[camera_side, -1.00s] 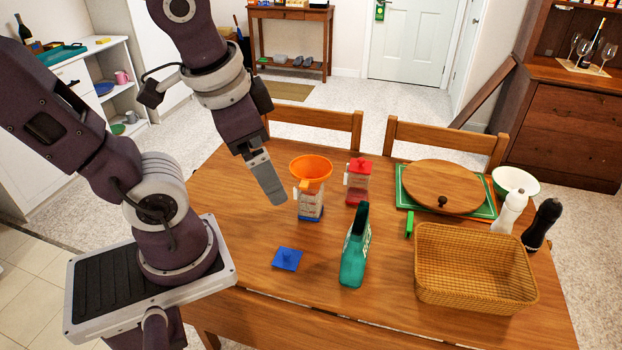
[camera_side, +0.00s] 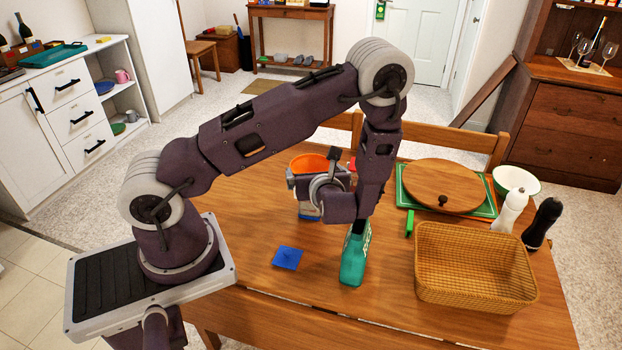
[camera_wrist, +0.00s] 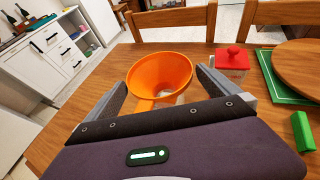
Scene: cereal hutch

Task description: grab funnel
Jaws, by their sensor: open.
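The orange funnel (camera_side: 309,163) sits on top of a small clear container with a blue base (camera_side: 309,218), in the left middle of the table. In the wrist view the funnel (camera_wrist: 158,74) is upright, its wide mouth facing up. My gripper (camera_wrist: 160,82) is open, with one finger on each side of the funnel. The fingers look apart from the rim, but I cannot tell whether they touch lower down. In the side view my wrist covers the lower funnel and most of the container, and the fingertips are hidden.
A red-lidded container (camera_wrist: 232,62) stands close right of the funnel. A wicker basket (camera_side: 475,267) and a round wooden board (camera_side: 445,186) are at the right.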

